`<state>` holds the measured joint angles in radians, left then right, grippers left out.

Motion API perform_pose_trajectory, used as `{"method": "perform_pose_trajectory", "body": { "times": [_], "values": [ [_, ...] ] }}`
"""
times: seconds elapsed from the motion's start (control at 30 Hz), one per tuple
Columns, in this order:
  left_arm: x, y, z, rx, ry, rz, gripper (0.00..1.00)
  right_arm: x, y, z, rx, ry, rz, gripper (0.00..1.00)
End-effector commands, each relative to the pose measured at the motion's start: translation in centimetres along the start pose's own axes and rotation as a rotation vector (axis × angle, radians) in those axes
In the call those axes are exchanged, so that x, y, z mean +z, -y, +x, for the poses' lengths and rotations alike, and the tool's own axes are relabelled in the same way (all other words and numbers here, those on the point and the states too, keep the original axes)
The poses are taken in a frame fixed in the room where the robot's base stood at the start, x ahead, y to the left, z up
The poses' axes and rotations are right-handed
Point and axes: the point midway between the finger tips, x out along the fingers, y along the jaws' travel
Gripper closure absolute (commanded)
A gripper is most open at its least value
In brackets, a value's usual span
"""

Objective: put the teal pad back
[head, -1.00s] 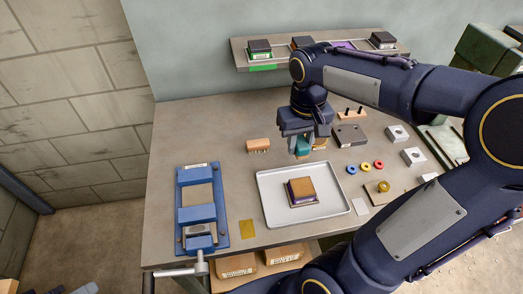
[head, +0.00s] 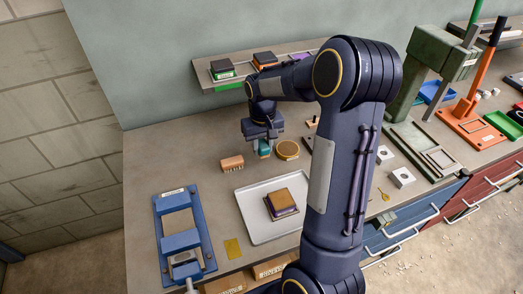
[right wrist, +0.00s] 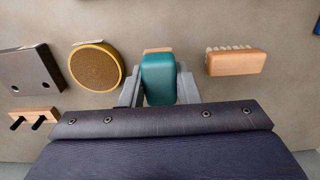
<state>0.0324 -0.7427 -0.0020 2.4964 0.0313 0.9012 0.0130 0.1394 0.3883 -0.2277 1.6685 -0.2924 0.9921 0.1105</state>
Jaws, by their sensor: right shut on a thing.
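The teal pad (head: 263,148) is between the fingers of my right gripper (head: 264,154), at the back of the bench. In the right wrist view the teal pad (right wrist: 158,78) sits between the two grey fingers, which are shut on it. A small tan edge shows just past the pad. A wooden brush (head: 232,163) lies beside it on one side, and a round gold-rimmed brown disc (head: 288,150) on the other. The gripper touches neither. Whether the pad touches the bench I cannot tell. My left gripper is not in view.
A white tray (head: 248,225) with a stacked block (head: 281,203) lies in front. A blue fixture (head: 182,222) stands at left. A shelf (head: 213,83) with several stamp-like blocks runs along the back. A grey plate and a two-pegged wooden block (right wrist: 34,119) lie past the disc.

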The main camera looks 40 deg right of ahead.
Motion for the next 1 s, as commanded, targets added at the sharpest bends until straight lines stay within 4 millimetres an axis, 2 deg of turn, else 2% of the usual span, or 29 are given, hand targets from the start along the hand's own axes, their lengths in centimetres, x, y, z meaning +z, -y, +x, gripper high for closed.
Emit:
{"method": "perform_pose_trajectory", "body": {
  "times": [0.17, 0.3, 0.4, 0.8, 0.83, 0.97, 1.0],
  "values": [
    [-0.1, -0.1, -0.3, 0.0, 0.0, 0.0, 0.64, -1.0, -0.1, 1.2, 0.0, 0.002, 0.0, 0.93],
    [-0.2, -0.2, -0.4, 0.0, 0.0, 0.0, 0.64, -0.9, -0.1, 3.3, 0.0, 0.004, -0.001, 0.93],
    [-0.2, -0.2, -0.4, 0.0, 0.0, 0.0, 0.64, -0.9, -0.1, 4.1, 0.0, 0.0, 0.0, 0.93],
    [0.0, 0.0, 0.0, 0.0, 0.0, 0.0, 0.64, -0.9, -0.1, 4.7, -0.001, -0.001, 0.0, 0.93],
    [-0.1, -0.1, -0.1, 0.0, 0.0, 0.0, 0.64, -0.9, -0.1, 4.5, -0.001, -0.001, 0.0, 0.68],
    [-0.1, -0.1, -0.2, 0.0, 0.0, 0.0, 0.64, -0.9, -0.1, 4.5, -0.001, 0.0, 0.0, 0.51],
    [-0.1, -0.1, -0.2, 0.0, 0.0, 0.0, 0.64, -0.9, -0.1, 4.5, -0.001, 0.0, 0.0, 0.5]
  ]
}}
